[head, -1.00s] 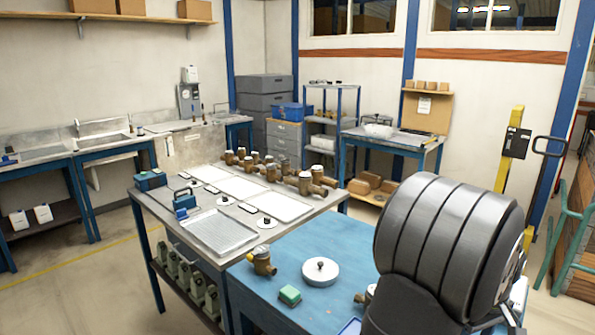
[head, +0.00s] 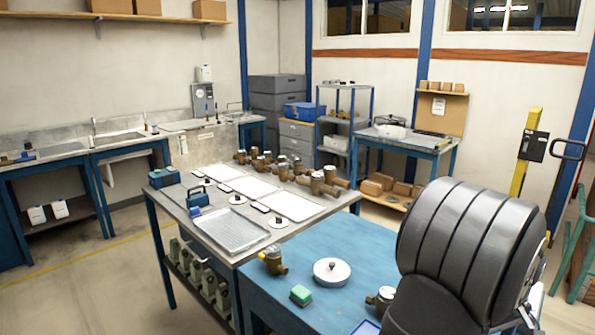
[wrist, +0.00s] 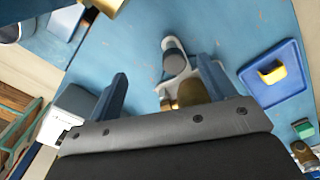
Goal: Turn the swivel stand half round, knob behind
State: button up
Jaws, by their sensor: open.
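My gripper (wrist: 163,66) is open, its two blue fingers apart, over the blue table. Ahead of and between the fingers in the wrist view is a white piece with a round grey part (wrist: 173,60), which may be the swivel stand. A brass body (wrist: 191,93) sits by it, close to the right finger and partly hidden by the gripper. I cannot tell whether the finger touches it. In the head view my arm hides most of this spot; only a brass fitting (head: 383,298) shows beside it. Which way the knob faces is unclear.
A blue tray (wrist: 250,80) with a yellow item lies right of the gripper in the wrist view. A white disc with a black knob (head: 332,271), a green sponge (head: 300,295) and a brass meter (head: 274,261) stand on the blue table (head: 345,240).

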jog(key=shift+r, duration=0.15)
jog(key=shift+r, duration=2.65)
jog(key=n, duration=0.2)
jog(key=a+r+n, duration=0.1)
jog(key=n, duration=0.1)
jog(key=s+r+n, duration=0.1)
jog(key=n, duration=0.1)
jog(key=shift+a+r+n, duration=0.15)
jog(key=shift+a+n, duration=0.1)
jog(key=shift+n, duration=0.05)
jog(key=shift+a+n, duration=0.1)
jog(key=shift+n, duration=0.2)
jog(key=shift+f, duration=2.8)
jog(key=shift+f, duration=0.25)
jog(key=shift+f, duration=0.75)
jog(key=shift+f, duration=0.15)
